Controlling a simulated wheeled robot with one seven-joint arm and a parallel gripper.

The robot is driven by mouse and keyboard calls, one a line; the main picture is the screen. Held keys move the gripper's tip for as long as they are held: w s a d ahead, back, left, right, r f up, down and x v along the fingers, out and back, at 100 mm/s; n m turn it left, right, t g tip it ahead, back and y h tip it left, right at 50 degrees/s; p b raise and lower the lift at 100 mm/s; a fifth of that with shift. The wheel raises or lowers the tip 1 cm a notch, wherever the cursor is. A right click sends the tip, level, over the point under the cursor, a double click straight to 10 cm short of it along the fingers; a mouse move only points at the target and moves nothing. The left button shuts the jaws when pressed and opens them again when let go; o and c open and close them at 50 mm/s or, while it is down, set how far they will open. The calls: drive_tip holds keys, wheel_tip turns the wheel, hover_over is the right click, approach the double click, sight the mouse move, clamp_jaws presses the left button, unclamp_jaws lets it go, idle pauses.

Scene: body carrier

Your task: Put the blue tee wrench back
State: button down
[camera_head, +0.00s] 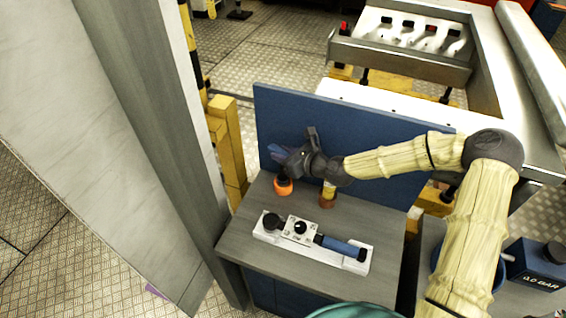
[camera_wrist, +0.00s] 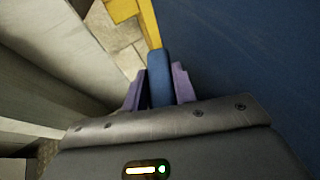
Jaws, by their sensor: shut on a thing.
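My gripper (camera_head: 279,153) is in front of the blue upright panel, above the far left part of the grey workbench (camera_head: 235,243). In the wrist view its two purple fingers (camera_wrist: 158,85) are shut on a blue bar, which I take to be the blue tee wrench (camera_wrist: 160,76). Only a short blue end shows between the fingers; the rest of the wrench is hidden. In the head view the wrench is too small and dark to make out apart from the fingers.
A blue panel (camera_head: 350,126) stands along the bench's back. An orange ring-shaped thing (camera_head: 283,187) and a yellow-brown cylinder (camera_head: 328,193) stand below my arm. A white holder (camera_head: 291,243) bears a blue-handled tool (camera_head: 341,247). A grey pillar (camera_head: 150,130) rises at the left.

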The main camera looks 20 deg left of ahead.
drive_tip(key=shift+f+p, duration=0.3)
drive_tip(key=shift+f, duration=1.8)
drive_tip(key=c, duration=1.1)
unclamp_jaws()
drive_tip(key=shift+f, duration=0.1)
drive_tip(key=b+v, duration=0.1)
drive_tip(key=v, duration=0.5)
drive_tip(key=b+v, duration=0.1)
drive_tip(key=v, duration=0.5)
drive_tip(key=shift+r, duration=0.25)
drive_tip(key=shift+f, duration=0.1)
